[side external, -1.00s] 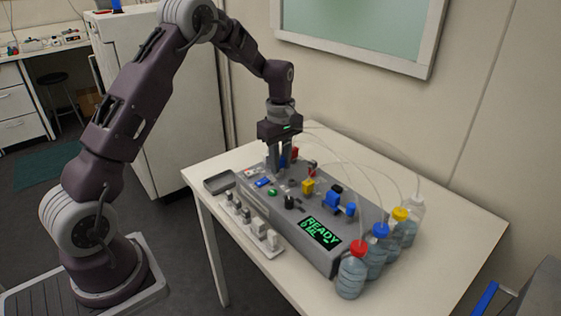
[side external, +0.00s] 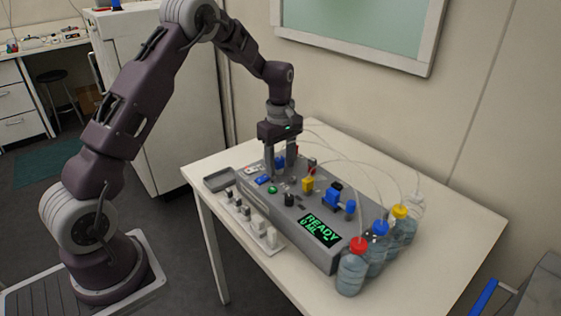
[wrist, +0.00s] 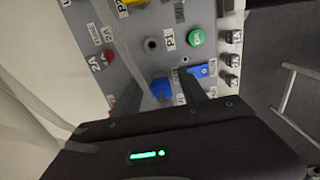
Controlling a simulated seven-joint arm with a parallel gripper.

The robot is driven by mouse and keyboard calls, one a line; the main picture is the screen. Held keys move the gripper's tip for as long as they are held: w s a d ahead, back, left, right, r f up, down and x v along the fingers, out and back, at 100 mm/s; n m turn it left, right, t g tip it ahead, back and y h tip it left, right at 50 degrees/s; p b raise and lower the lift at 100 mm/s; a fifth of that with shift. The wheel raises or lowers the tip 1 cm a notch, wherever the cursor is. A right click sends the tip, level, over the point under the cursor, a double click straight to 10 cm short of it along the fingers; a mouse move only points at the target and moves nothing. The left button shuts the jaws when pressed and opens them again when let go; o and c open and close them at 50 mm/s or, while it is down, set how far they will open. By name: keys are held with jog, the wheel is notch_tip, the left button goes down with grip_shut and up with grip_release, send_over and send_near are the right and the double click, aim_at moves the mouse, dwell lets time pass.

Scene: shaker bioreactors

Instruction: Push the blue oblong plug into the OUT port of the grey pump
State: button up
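The grey pump (side external: 295,213) is a long box with a green READY display on the table. A blue plug (side external: 280,163) is at its far end between the fingers of my gripper (side external: 280,167). In the wrist view the blue plug (wrist: 161,88) lies between the two fingers, with visible space around it, so my gripper (wrist: 160,82) looks open. The plug appears to be at the panel surface; I cannot tell how deep it sits. The OUT label is not readable. A flat blue part (side external: 262,181) lies beside the plug on the panel.
A green button (side external: 272,190), black knob (side external: 289,199), yellow part (side external: 308,185) and other blue parts (side external: 333,195) stand on the panel. Bottles with coloured caps (side external: 352,270) stand at the right end, with thin tubes arching over. A grey tray (side external: 219,180) lies at left.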

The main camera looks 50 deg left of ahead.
aim_at(280, 159)
jog(key=shift+r, duration=0.15)
notch_tip(280, 159, up, 7)
jog(key=shift+f, duration=0.1)
jog(key=s+d+r+m+t, duration=0.2)
jog(key=s+d+r+m, duration=0.55)
jog(key=s+r, duration=0.45)
jog(key=s+d+m+t, duration=0.1)
jog(key=s+d+m, duration=0.2)
jog(key=s, duration=0.6)
jog(key=s+d+m+t, duration=0.2)
jog(key=s+d+m, duration=0.1)
jog(key=s+m, duration=0.4)
jog(key=shift+s+d+r+t, duration=0.2)
jog(key=shift+s+d+t, duration=0.1)
jog(key=shift+s, duration=0.8)
